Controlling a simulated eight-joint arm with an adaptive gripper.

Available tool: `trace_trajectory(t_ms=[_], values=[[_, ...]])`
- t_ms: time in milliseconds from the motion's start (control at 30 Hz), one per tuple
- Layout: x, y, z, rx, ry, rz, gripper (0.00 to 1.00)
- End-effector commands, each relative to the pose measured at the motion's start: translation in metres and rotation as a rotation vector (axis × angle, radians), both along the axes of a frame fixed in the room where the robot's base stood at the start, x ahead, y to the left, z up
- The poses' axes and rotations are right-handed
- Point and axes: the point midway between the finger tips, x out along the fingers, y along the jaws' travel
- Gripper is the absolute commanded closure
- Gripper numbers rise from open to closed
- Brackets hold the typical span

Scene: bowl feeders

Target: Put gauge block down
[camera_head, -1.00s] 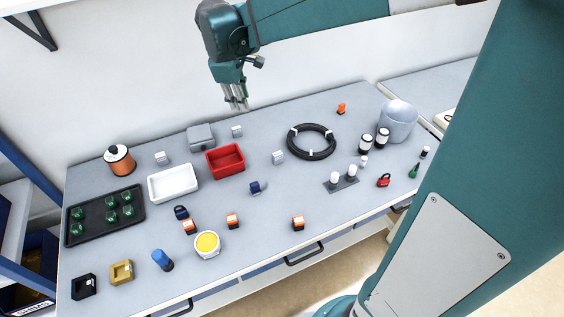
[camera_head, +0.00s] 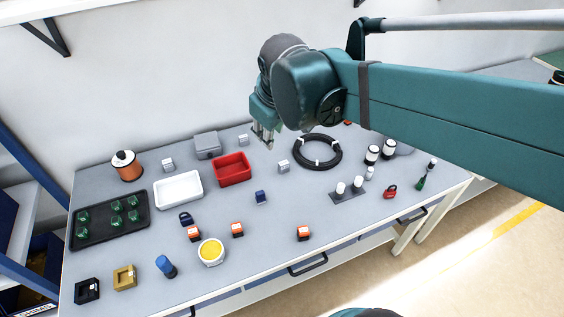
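My gripper (camera_head: 264,138) hangs fingers-down over the back middle of the bench, between two small grey blocks. It is too small to tell whether the fingers are apart or closed on something, and no gauge block clearly shows between them. Small grey blocks that may be gauge blocks stand on the bench: one (camera_head: 243,139) left of my gripper, one (camera_head: 284,166) to its front right, and one (camera_head: 168,164) by the orange pot. My arm crosses the upper right and hides part of the bench behind it.
A red bin (camera_head: 247,177) and a white tray (camera_head: 202,195) stand left of my gripper. A black cable coil (camera_head: 294,151) lies to its right. A grey box (camera_head: 207,146) is at the back. A dark blue block (camera_head: 261,197) stands in front, with bare bench around it.

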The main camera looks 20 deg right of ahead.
Motion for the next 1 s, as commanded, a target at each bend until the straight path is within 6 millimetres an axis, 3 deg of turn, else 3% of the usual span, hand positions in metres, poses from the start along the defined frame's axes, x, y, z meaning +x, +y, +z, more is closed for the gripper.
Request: trace_trajectory(t_ms=[200, 600, 1000], values=[[-0.038, 0.0, -0.006, 0.074, -0.051, -0.095, 0.73], [-0.097, 0.002, -0.026, 0.216, -0.142, -0.265, 0.73], [-0.121, 0.004, -0.039, 0.286, -0.181, -0.346, 0.73]])
